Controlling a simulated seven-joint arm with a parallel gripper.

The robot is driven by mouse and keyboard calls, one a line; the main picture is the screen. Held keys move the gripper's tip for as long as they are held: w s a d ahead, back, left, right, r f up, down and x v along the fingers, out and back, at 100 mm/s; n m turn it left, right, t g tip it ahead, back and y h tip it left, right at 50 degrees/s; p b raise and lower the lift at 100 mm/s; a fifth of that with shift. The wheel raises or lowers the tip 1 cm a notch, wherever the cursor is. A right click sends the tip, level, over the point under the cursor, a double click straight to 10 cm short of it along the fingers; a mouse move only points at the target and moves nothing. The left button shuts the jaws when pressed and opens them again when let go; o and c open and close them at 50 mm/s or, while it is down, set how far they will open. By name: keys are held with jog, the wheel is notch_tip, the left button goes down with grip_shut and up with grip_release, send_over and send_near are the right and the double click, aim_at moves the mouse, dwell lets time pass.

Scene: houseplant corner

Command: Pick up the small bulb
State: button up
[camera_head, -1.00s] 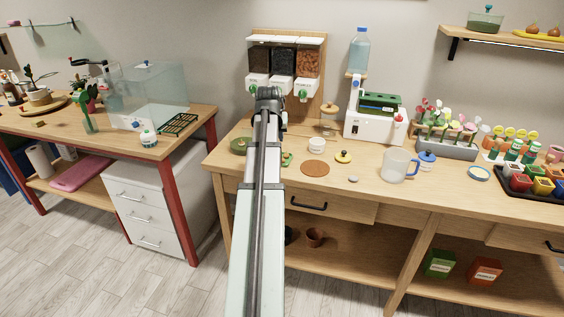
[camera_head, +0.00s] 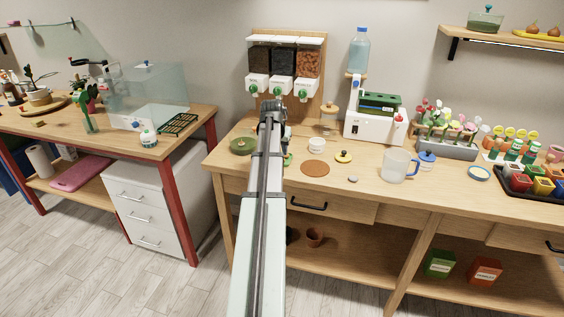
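Two brown bulbs, one on the left (camera_head: 533,29) and one on the right (camera_head: 554,31), sit on a yellow dish (camera_head: 522,34) on the wall shelf at the top right. I cannot tell for sure which is the smaller; the right one is near the picture's edge. My gripper (camera_head: 271,106) is at the end of my outstretched arm, over the back of the middle bench and in front of the dispensers. It is far to the left of the bulbs and lower in the picture. Its fingers are too small and dark to tell whether they are open.
The wall shelf (camera_head: 480,38) also holds a glass bowl (camera_head: 486,19). On the bench stand dispensers (camera_head: 283,87), a white machine (camera_head: 370,127), a clear mug (camera_head: 396,165), a flower rack (camera_head: 448,148) and a black tray of coloured pots (camera_head: 520,199). The bench front near the cork disc (camera_head: 315,168) is fairly clear.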

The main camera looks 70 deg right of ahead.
jog(key=shift+x, duration=2.9)
jog(key=shift+s+a, duration=0.1)
jog(key=shift+c, duration=0.5)
grip_shut()
